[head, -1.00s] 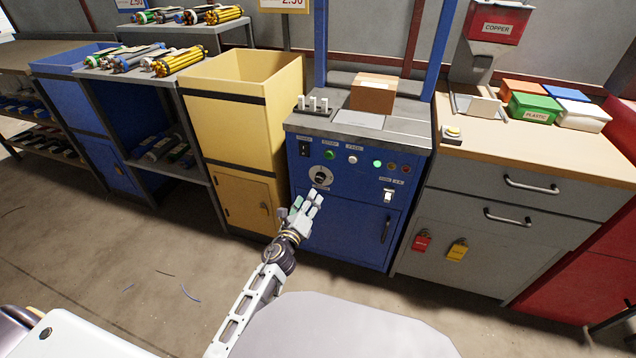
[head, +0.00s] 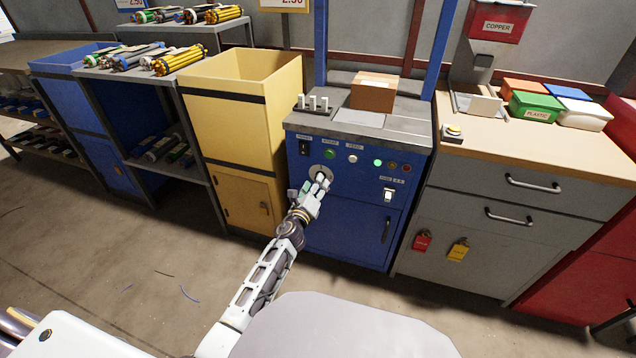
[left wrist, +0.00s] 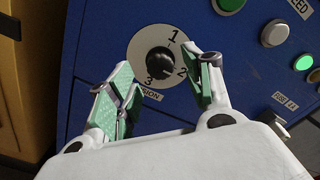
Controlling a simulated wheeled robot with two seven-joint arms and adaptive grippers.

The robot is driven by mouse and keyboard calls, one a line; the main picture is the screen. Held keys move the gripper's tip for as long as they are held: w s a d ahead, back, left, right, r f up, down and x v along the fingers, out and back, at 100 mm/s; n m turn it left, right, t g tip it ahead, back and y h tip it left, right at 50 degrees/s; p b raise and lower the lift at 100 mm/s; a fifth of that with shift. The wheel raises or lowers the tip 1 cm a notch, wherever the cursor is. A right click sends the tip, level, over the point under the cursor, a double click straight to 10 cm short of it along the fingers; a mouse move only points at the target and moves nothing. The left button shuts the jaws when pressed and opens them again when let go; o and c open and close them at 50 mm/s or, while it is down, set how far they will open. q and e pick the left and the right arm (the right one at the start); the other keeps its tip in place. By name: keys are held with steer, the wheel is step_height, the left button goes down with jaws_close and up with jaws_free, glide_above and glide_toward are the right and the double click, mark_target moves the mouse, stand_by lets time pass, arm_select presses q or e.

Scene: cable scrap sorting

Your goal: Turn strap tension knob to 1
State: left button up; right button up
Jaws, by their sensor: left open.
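The strap tension knob (left wrist: 160,61) is a black knob on a round white dial (left wrist: 139,45) marked 1, 2 and 3, on a blue panel. In the left wrist view my left gripper (left wrist: 167,79) is open, with green-padded fingers on either side of the dial's lower part. It seems just short of the knob; contact is not visible. In the head view my left gripper (head: 321,181) covers most of the knob, and the dial's upper edge (head: 320,168) shows. My right gripper is not in view.
The blue machine (head: 345,215) carries a green button (head: 329,154), a white button (head: 352,158), indicator lights and a white switch (head: 388,195) near the knob. A cardboard box (head: 373,92) sits on top. A yellow bin (head: 240,95) stands close on the left.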

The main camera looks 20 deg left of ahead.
arm_select(q)
steer(key=shift+w+b, duration=0.3)
steer(key=shift+w, duration=1.2)
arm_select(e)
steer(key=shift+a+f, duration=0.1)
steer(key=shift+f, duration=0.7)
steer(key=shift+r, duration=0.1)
arm_select(q)
steer(key=shift+c, duration=1)
steer(key=c, duration=0.8)
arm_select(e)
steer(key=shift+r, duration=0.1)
